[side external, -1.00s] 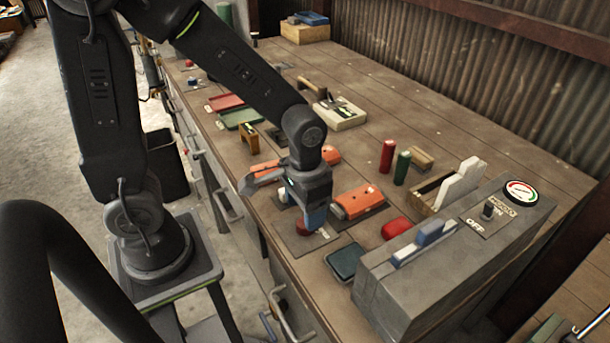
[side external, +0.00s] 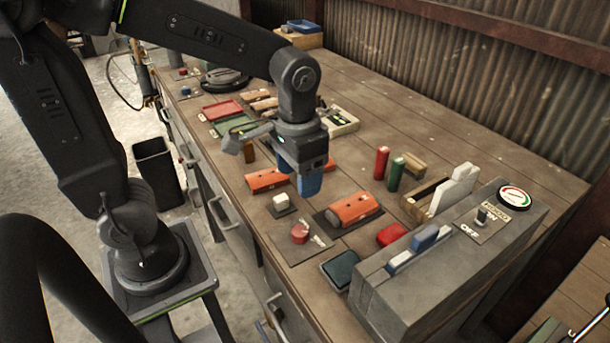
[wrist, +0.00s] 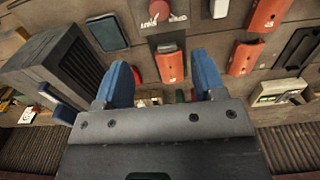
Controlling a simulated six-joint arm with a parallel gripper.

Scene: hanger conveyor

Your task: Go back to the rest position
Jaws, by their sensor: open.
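My gripper (side external: 298,184) hangs above the workbench (side external: 400,118), pointing down, its blue fingers apart with nothing between them. In the wrist view my gripper (wrist: 165,85) shows two blue fingers spread wide. Below and in front of it are a red button (side external: 300,232) on a dark plate and a white switch (side external: 281,202). An orange box (side external: 354,208) lies to the right of the fingers, and another orange piece (side external: 264,180) lies to their left. The gripper is clear of all of them.
A large grey control box (side external: 440,262) with a gauge stands at the right front. Red (side external: 381,162) and green (side external: 396,174) cylinders stand upright behind the orange box. Red (side external: 222,110) and green (side external: 233,126) trays lie at the left. A corrugated wall (side external: 480,80) closes the back.

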